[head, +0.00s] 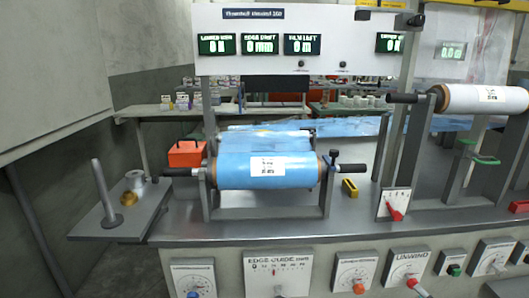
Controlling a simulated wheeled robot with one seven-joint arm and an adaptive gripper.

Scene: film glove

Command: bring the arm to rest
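The task names only my arm, and neither my arm nor my gripper shows in the head view. Whether the gripper is open, shut or holding something cannot be seen. In front of me a blue film roll (235,171) with a white label lies level in a metal cradle on a grey machine bench (330,228).
A white film roll (485,98) sits higher at the right. An orange box (184,154) stands behind the cradle's left. A side shelf (90,222) with an upright post (106,188) juts out left. Dials line the bench front. A display panel (290,45) spans the top.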

